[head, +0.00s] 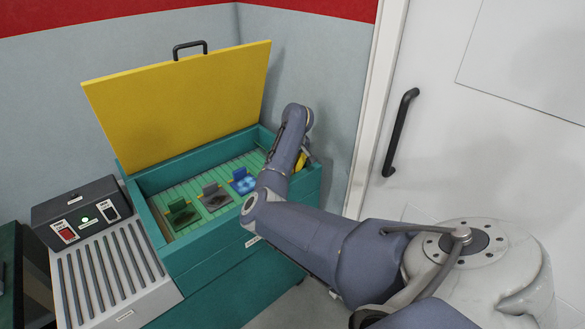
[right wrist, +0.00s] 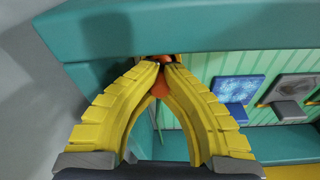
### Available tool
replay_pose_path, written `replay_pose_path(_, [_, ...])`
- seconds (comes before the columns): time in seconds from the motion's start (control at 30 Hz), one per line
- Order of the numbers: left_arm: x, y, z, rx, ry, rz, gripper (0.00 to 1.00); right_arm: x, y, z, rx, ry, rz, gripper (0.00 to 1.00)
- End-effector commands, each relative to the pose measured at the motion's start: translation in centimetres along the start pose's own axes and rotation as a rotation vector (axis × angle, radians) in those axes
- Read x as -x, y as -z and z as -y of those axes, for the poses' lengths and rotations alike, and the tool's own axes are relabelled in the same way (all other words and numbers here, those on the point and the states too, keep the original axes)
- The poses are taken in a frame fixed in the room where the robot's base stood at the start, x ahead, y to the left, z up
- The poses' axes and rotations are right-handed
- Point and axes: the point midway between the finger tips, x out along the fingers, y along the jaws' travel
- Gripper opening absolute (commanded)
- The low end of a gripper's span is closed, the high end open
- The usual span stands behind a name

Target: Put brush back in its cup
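My right gripper (right wrist: 162,66) has its yellow fingers bowed together at the tips in the right wrist view. The tips are closed on a small orange thing (right wrist: 160,86), which looks like part of the brush; most of it is hidden by the fingers. In the head view a bit of my right gripper (head: 301,161) shows behind my arm, at the right end of the teal box (head: 182,178). I cannot make out the cup in either view. My left gripper is not in view.
The teal box's yellow lid (head: 185,100) stands open. Inside, several plates lie on green slats, including a blue one (head: 243,182). A white door (head: 450,120) is at the right.

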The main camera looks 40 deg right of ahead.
Motion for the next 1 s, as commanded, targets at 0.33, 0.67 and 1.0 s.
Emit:
replay_pose_path(0.33, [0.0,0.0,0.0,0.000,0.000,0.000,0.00,0.0,0.0,0.0,0.000,0.000,0.000,0.21])
replay_pose_path(0.67, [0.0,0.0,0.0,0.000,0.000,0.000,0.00,0.1,0.0,0.0,0.000,0.000,0.000,0.31])
replay_pose_path(1.0, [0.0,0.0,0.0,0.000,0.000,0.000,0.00,2.2,0.4,0.0,0.000,0.001,-0.002,0.31])
